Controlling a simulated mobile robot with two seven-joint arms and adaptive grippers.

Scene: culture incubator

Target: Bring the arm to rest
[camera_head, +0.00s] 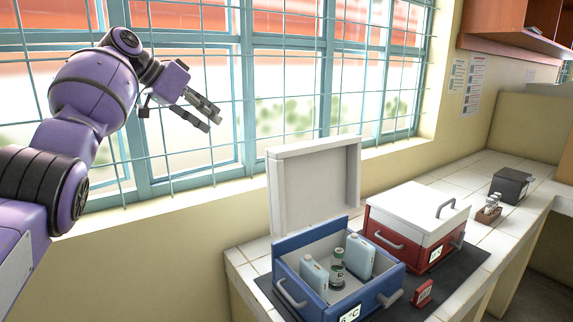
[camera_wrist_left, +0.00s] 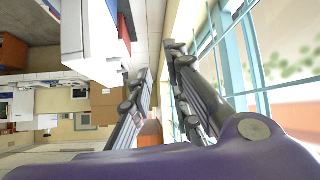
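My left arm, purple and black, comes in from the left in the head view and is raised in front of the barred window. My left gripper (camera_head: 213,113) is open and empty, in the air above and to the left of the blue box. Its two fingers also show spread apart in the left wrist view (camera_wrist_left: 160,95), with nothing between them. My right gripper is in neither view.
On the tiled counter (camera_head: 515,212), a blue box (camera_head: 378,291) stands with its white lid (camera_head: 314,187) up and containers inside. Beside it are a closed red box (camera_head: 400,240), a small red display (camera_head: 422,293) and a dark box (camera_head: 511,184). The barred window (camera_head: 285,100) is close behind my gripper.

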